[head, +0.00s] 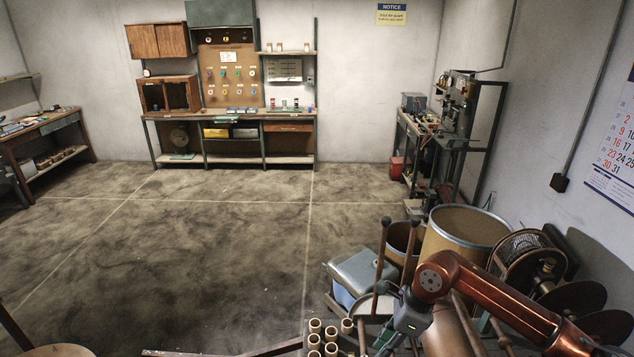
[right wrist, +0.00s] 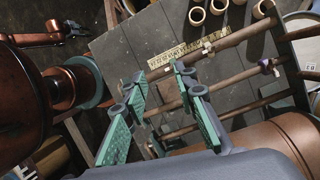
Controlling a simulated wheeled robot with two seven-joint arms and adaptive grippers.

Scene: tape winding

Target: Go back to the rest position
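My right arm (head: 490,289) comes in from the right edge of the head view and bends down toward the bottom edge. Its wrist (head: 411,320) shows there, but I cannot make out the fingers in that view. In the right wrist view my right gripper (right wrist: 160,92) has its two green-padded fingers spread apart, with nothing between them. Beyond the fingers are a wooden bar frame (right wrist: 215,92) and a grey work surface (right wrist: 135,47).
Several cardboard tubes (head: 315,326) stand at the bottom of the head view. Fibre drums (head: 462,228) and dark reels (head: 570,298) crowd the right side near my arm. A back bench (head: 230,114) lines the far wall. The middle floor (head: 190,250) is clear.

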